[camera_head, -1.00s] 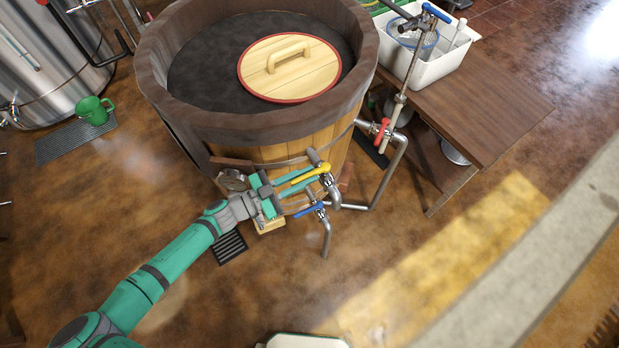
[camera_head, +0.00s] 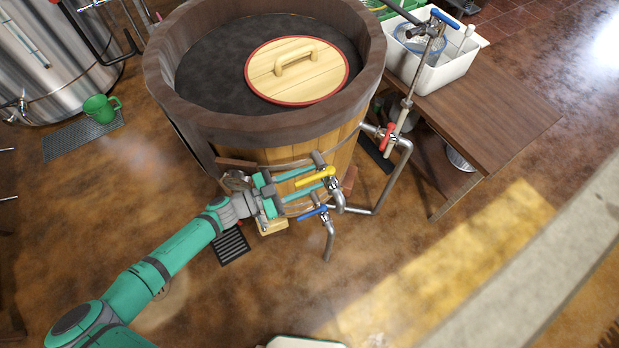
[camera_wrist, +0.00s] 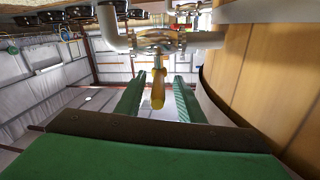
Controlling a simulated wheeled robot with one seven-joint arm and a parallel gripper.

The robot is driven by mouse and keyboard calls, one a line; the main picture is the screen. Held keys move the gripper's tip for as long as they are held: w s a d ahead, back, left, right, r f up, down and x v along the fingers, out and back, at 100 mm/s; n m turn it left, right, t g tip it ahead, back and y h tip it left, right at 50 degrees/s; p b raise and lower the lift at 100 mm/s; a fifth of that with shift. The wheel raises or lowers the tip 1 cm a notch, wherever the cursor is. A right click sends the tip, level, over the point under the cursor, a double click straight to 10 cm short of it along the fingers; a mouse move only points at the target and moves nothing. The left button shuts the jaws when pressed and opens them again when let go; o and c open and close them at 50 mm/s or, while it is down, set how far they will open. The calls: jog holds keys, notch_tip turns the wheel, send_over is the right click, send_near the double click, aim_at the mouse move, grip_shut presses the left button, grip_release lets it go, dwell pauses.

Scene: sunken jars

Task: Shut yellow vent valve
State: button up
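The yellow valve handle (camera_head: 315,177) sits on a metal pipe at the side of the wooden vat (camera_head: 290,152). In the wrist view the yellow handle (camera_wrist: 158,90) hangs from the valve body (camera_wrist: 160,42) and points toward me, between my fingers. My gripper (camera_head: 310,180) is at the valve with its two green fingers spread. In the wrist view the fingers (camera_wrist: 158,98) stand apart on both sides of the handle, with gaps showing. A blue-handled valve (camera_head: 311,213) is just below the yellow one.
A red-handled valve (camera_head: 388,135) is on the pipe to the right. A wooden lid (camera_head: 325,80) lies inside the vat. A wooden table (camera_head: 500,110) with a white tub (camera_head: 445,72) stands at the right. Open floor lies in front of the vat.

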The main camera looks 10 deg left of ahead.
jog(key=v, duration=1)
jog(key=shift+s+a, duration=0.2)
jog(key=shift+a, duration=0.15)
jog(key=shift+s+a, duration=0.1)
jog(key=shift+s, duration=0.05)
jog(key=s+d+f+n+t+y, duration=0.1)
jog(key=s+f+n+t+y, duration=0.25)
jog(key=s, duration=0.65)
jog(key=s+d+f+n+t+y, duration=0.1)
jog(key=s+f+n+t+y, duration=0.2)
jog(key=s, duration=0.8)
jog(key=s+d+r+n+y, duration=0.5)
jog(key=d+r+n+y, duration=0.2)
jog(key=d, duration=0.5)
jog(key=shift+d+r+n+y, duration=0.35)
jog(key=shift+r+y, duration=0.7)
jog(key=shift+r, duration=0.5)
